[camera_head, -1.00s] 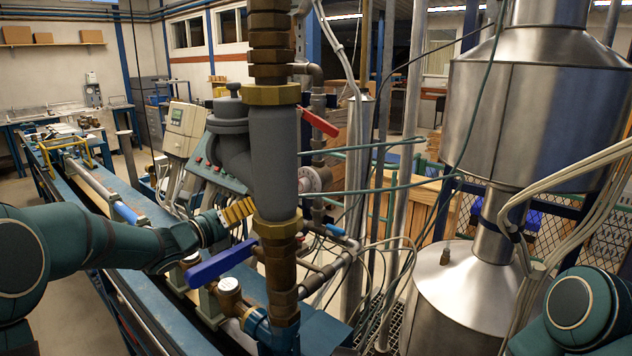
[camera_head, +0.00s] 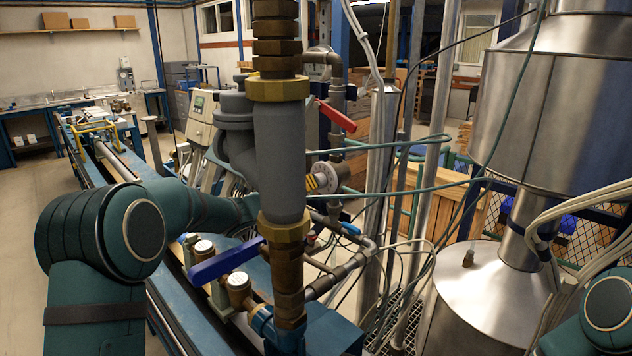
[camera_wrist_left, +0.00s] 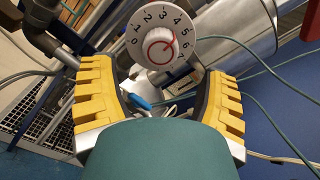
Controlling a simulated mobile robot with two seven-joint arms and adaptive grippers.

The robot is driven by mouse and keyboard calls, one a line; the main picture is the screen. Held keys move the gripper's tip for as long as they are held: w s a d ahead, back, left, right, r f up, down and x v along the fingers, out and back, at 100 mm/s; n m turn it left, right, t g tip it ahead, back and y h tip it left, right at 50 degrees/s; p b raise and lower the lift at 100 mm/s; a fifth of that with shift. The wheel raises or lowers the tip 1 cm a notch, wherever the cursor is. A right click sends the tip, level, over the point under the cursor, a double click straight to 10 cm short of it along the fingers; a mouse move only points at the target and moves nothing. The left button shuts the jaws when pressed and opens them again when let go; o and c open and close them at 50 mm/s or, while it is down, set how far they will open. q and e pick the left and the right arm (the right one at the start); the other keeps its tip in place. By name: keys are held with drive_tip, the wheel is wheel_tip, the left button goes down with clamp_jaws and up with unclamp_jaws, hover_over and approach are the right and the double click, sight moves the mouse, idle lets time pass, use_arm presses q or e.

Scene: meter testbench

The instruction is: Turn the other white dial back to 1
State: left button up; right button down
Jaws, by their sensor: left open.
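A white dial (camera_wrist_left: 157,36) with black numbers from 0 to 7 and a red ring-shaped pointer faces the left wrist camera. I cannot tell which number the pointer marks. In the head view the dial (camera_head: 328,178) shows edge-on, just right of the thick grey pipe. My left gripper (camera_wrist_left: 158,72) is open, with its yellow fingers on either side below the dial; contact is not clear. In the head view only its yellow fingertips (camera_head: 312,184) show, as the pipe hides the rest. My right gripper is not in view.
The grey pipe (camera_head: 280,155) with brass nuts stands before my left gripper. A red lever (camera_head: 337,117) and a blue lever (camera_head: 226,262) stick out near it. A large steel tank (camera_head: 550,120) stands at the right. Thin green hoses (camera_head: 400,187) cross near the dial.

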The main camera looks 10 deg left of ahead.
sight(318, 181)
use_arm(q)
drive_tip(key=x, duration=0.5)
drive_tip(key=shift+p, duration=0.35)
drive_tip(key=shift+a, duration=0.1)
drive_tip(key=c, duration=1.2)
